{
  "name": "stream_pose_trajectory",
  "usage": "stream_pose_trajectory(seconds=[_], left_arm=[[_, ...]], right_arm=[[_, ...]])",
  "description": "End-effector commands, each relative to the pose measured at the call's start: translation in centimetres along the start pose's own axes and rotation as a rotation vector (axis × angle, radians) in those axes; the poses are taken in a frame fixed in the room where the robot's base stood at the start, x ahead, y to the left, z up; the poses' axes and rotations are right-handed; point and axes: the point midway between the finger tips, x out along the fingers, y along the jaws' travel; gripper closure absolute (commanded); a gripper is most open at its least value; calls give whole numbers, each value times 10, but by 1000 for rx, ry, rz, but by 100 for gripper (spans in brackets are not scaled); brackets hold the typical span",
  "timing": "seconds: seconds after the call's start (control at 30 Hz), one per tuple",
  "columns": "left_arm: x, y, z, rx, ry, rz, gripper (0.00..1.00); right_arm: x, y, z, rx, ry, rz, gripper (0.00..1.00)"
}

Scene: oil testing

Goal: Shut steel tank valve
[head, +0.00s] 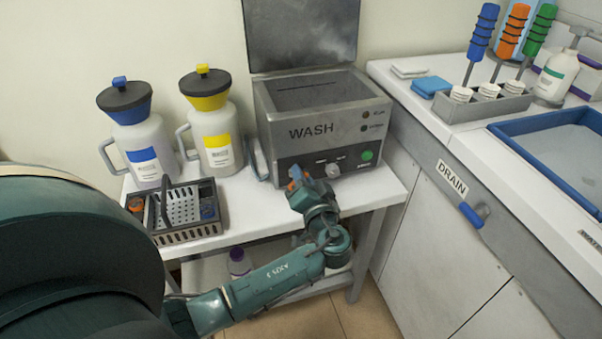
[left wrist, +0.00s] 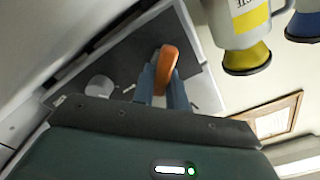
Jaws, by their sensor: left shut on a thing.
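The steel tank (head: 312,122), marked WASH, stands on a white table with its lid raised. My left gripper (head: 297,177) is at the lower left of the tank's front panel. In the left wrist view an orange valve handle (left wrist: 166,59) stands out from the dark panel. The blue fingers of my left gripper (left wrist: 164,76) are shut on this handle. The valve body behind it is hidden by the fingers. My right gripper is not in view.
Two jugs, one with a blue lid (head: 140,135) and one with a yellow lid (head: 214,125), stand left of the tank. A dark basket (head: 184,236) sits at the table's front left. The counter with a DRAIN label (head: 452,178) is close on the right.

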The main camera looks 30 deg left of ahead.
Motion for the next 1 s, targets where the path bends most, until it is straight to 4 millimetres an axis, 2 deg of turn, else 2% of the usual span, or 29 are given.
stream_pose_trajectory(seconds=[0.17, 0.6, 1.0], left_arm=[[0, 1, -1, 169, -2, 0, 100], [0, 6, 1, 561, -1, 0, 100], [0, 9, 3, 768, 1, 1, 100]], right_arm=[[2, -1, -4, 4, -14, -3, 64], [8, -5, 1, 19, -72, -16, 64], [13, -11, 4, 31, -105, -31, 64]])
